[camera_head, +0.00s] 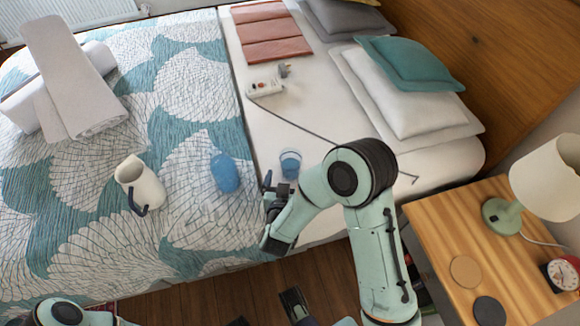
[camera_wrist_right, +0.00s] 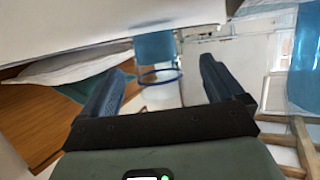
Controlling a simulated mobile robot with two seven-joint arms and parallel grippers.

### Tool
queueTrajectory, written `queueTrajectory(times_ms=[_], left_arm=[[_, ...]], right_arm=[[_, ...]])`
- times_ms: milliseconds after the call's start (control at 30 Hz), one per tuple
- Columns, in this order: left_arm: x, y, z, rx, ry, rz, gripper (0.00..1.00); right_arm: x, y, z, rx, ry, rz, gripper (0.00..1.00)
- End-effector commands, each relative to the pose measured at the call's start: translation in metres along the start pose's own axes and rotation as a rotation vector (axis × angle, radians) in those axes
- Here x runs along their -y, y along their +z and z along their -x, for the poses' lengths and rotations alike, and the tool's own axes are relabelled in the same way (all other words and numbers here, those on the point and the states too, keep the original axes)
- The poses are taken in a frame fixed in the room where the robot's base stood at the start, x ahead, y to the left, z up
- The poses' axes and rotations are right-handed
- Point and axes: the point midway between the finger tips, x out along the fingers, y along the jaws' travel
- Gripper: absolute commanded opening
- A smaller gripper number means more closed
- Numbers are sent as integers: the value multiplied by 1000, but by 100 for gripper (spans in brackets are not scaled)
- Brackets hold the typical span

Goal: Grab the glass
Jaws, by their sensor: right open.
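A clear glass with a blue tint (camera_head: 290,163) stands on the white sheet near the bed's front edge. A blue glass (camera_head: 225,172) is to its left on the patterned cover. My right gripper (camera_head: 272,184) is open, low over the bed just in front of and left of the clear glass. In the right wrist view, a blue-tinted glass with a darker blue rim (camera_wrist_right: 155,47) shows ahead between the open fingers (camera_wrist_right: 165,72), apart from them. A second blue shape (camera_wrist_right: 304,50) shows at the right edge.
A white jug (camera_head: 140,183) with a dark handle stands left of the blue glass. A power strip (camera_head: 265,88) with a dark cable lies behind, the cable running right past the clear glass. A wooden nightstand (camera_head: 450,235) with a lamp (camera_head: 548,180) is at the right.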

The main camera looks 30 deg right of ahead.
Motion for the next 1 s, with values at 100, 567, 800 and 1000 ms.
queueTrajectory(times_ms=[100,567,800,1000], left_arm=[[0,0,-1,-1,0,0,43],[2,-8,-7,-22,1,1,43],[2,-9,-7,-24,1,1,43],[2,-9,-7,-24,1,1,43]], right_arm=[[0,0,-10,-1,1,1,95],[-6,5,-62,0,1,-1,95],[-5,4,-64,1,0,0,95],[-5,4,-64,1,0,0,36]])
